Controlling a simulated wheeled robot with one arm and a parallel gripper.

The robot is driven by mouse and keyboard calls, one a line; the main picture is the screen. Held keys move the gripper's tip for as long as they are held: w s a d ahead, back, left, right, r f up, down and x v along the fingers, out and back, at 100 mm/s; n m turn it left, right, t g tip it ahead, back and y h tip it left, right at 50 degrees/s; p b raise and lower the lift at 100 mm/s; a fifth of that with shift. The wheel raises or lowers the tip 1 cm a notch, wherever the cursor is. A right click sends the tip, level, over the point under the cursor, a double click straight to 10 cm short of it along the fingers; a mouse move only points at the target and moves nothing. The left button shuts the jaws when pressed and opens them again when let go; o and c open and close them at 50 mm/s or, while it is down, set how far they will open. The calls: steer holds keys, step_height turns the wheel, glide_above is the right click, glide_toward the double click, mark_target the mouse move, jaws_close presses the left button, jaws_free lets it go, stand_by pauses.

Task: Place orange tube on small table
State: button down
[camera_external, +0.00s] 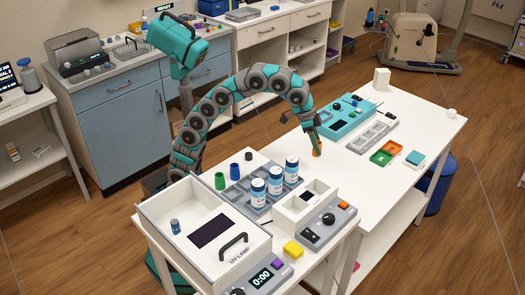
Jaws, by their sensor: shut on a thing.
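My gripper (315,138) is at the end of the arched arm, pointing down. It is shut on the orange tube (317,152), whose orange end shows below the fingers. The tube is over the near part of the long white table (415,185); whether it touches the top is too small to tell. A smaller white table (345,245) stands in front, crowded with lab equipment. It seems to be the small table.
The front table bears an open UV-lamp box (165,215), a grey rack (232,190) with white-capped bottles, green and blue tubes, and a device with a black knob (328,219). A teal device (345,115) and trays occupy the long table's back; its near middle is clear.

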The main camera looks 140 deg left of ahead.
steer(key=s+d+r+m, duration=0.1)
steer(key=d+r, duration=0.2)
steer(key=d, duration=0.4)
steer(key=d+r+m, duration=0.1)
steer(key=d+r, duration=0.2)
steer(key=d, duration=0.4)
step_height(320, 180, up, 3)
steer(key=m, duration=0.1)
glide_above(261, 175)
steer(key=shift+t+h, duration=0.3)
steer(key=shift+h, duration=0.1)
steer(key=shift+w+f+b, duration=0.1)
steer(key=shift+f+b, duration=0.8)
steer(key=shift+f, duration=2.7)
steer(key=shift+f, duration=0.15)
steer(key=shift+f+b, duration=0.3)
steer(key=shift+f, duration=0.1)
